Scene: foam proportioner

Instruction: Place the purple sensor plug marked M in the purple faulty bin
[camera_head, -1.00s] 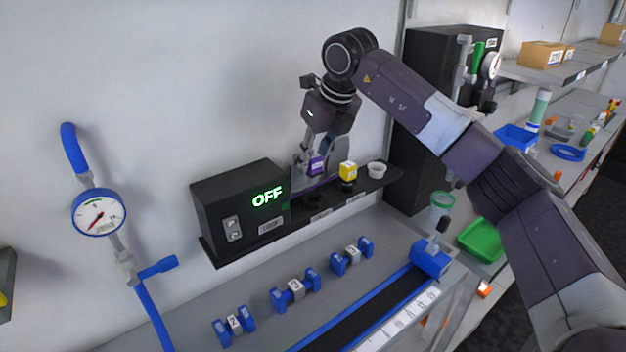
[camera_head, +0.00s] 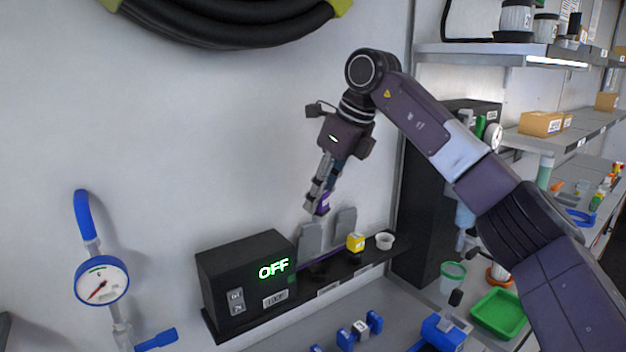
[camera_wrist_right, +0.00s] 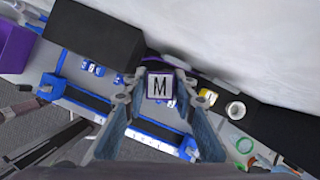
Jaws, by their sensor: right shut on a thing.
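My right gripper (camera_head: 315,207) is shut on the purple sensor plug (camera_head: 323,203) and holds it in the air above the black shelf. The right wrist view shows the plug's white face marked M (camera_wrist_right: 160,86) between the fingertips. Fingers hide part of the plug in the head view. A purple bin (camera_wrist_right: 14,46), which looks like the faulty bin, shows at the left edge of the right wrist view and is cut off by the frame. The bin is not in the head view. My left gripper is not in view.
A black box reading OFF (camera_head: 245,279) stands on the shelf's left part. A yellow plug (camera_head: 355,243) and a white cup (camera_head: 384,241) stand on its right part. A gauge (camera_head: 102,281) is on the wall. Several blue holders (camera_head: 361,329) lie below the shelf.

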